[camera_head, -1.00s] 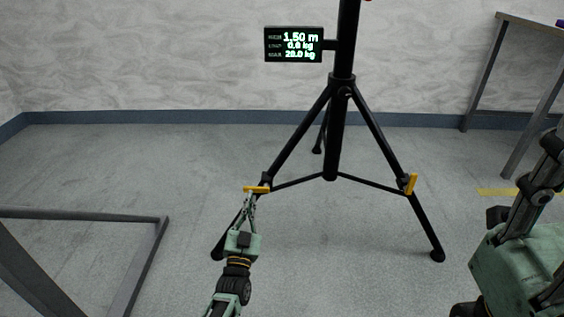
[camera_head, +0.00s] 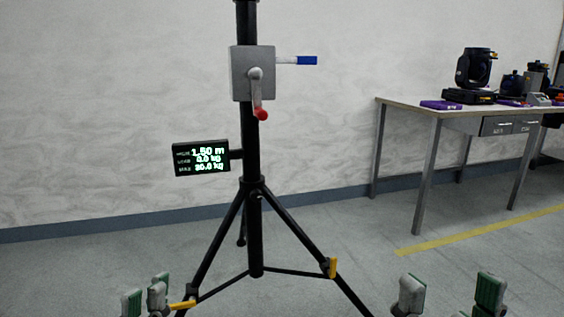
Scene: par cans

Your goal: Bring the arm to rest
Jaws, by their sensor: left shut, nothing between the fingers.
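My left gripper (camera_head: 145,291) shows at the bottom left edge, fingertips up and close together. It is shut and empty, and apart from the stand as far as I can see. My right gripper (camera_head: 449,290) shows at the bottom right edge, with its two fingers wide apart and nothing between them. Only the tips of both grippers are in view; the rest of both arms is below the picture. The black tripod stand (camera_head: 252,217) stands upright between them.
The stand has a grey winch box (camera_head: 243,75) with a red-tipped crank, a display (camera_head: 202,158) reading 1.50 m, and yellow levers (camera_head: 332,267) low down. A table (camera_head: 414,108) with stage lights (camera_head: 475,68) stands at the right. Floor beyond the stand is clear.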

